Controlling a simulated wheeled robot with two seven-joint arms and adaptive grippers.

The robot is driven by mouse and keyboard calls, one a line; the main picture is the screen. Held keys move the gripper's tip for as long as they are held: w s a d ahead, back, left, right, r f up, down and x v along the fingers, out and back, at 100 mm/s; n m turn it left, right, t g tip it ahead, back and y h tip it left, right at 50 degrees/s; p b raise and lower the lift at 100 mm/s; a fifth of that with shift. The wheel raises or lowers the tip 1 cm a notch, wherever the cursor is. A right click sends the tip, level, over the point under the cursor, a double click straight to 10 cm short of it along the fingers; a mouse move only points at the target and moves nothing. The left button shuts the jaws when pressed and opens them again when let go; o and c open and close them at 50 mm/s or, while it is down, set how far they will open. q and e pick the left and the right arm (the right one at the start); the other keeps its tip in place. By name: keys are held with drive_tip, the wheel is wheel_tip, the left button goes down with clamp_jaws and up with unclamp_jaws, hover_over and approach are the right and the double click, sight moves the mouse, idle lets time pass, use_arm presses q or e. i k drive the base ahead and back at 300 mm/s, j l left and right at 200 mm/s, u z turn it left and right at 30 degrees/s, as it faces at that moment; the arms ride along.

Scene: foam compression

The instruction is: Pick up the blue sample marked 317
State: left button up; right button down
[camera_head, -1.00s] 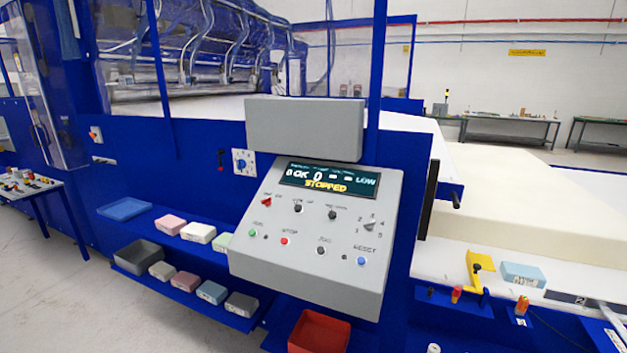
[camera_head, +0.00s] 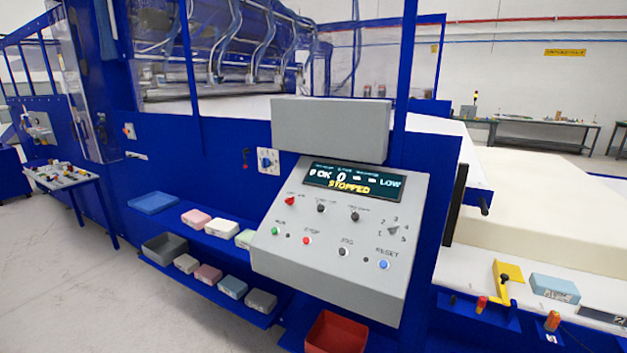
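A light blue block (camera_head: 555,288) lies on the white ledge at the right, beside a yellow fixture. It has a marking on its front face, too small to read. Another blue-grey block (camera_head: 232,287) sits on the lower blue shelf at the left, between a mauve block and a grey block; its label cannot be read either. I cannot tell which one is marked 317. Neither of my grippers shows in the head view.
The grey control console (camera_head: 330,240) stands in the middle, its display reading STOPPED. A blue tray (camera_head: 153,202), a dark grey bin (camera_head: 165,247) and several blocks stand on the left shelves. A red bin (camera_head: 336,333) is below the console. The yellow fixture (camera_head: 508,271) adjoins the right block.

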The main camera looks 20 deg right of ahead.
sight(558, 289)
drive_tip(key=z, duration=2.45)
drive_tip(key=i+l, duration=0.15)
drive_tip(key=l, duration=0.2)
drive_tip(key=i+l+z, duration=0.1)
drive_tip(key=l, duration=0.25)
drive_tip(key=i+l, duration=0.15)
drive_tip(key=l, duration=0.2)
drive_tip(key=i+l+z, duration=0.15)
drive_tip(key=l, duration=0.15)
